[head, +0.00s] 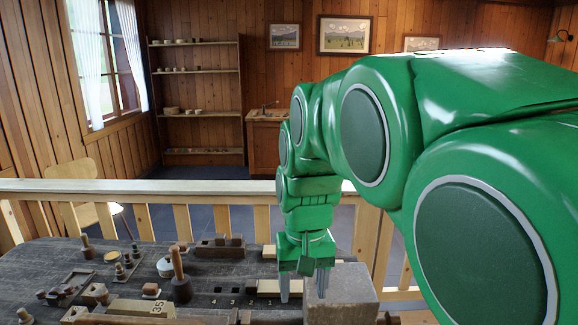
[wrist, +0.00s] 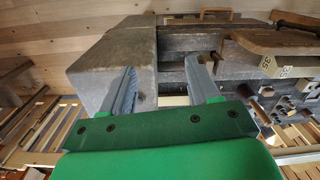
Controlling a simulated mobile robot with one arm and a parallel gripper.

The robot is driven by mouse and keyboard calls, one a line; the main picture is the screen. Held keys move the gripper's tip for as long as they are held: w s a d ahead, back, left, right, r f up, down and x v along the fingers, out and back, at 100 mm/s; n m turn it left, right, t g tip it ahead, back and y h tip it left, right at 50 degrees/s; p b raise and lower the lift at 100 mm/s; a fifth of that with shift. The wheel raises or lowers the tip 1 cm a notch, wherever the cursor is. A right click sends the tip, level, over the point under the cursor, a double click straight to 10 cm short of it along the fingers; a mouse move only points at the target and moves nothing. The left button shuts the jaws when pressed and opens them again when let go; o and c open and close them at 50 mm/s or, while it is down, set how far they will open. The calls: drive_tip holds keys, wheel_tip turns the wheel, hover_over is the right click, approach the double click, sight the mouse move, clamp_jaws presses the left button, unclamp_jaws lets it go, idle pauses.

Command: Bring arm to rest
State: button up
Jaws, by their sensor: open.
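My green arm reaches in from the right of the head view and bends down over the dark workbench (head: 228,268). My gripper (head: 303,290) points down above the bench top, close to a grey block (head: 350,290). In the wrist view my gripper (wrist: 160,76) has its two grey fingers spread apart with nothing held between them. The grey block (wrist: 110,62) is at the left finger; I cannot tell whether they touch.
A dark mallet-like tool (head: 180,280) stands on the bench left of my gripper. Several small wooden pieces and a pale block marked 35 (head: 140,308) lie further left. A wooden railing (head: 180,187) runs behind the bench. Shelves (head: 195,112) stand at the far wall.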

drive_tip(key=s+d+f, duration=0.2)
drive_tip(key=s+d, duration=0.2)
drive_tip(key=s, duration=0.3)
drive_tip(key=s+d+f+m+g, duration=0.1)
drive_tip(key=s+d+f, duration=0.2)
drive_tip(key=s, duration=0.4)
drive_tip(key=s+d+f, duration=0.2)
drive_tip(key=s+d, duration=0.3)
drive_tip(key=s, duration=0.3)
drive_tip(key=shift+d+f+m, duration=0.2)
drive_tip(key=shift+f+m, duration=0.1)
drive_tip(key=shift+f, duration=0.05)
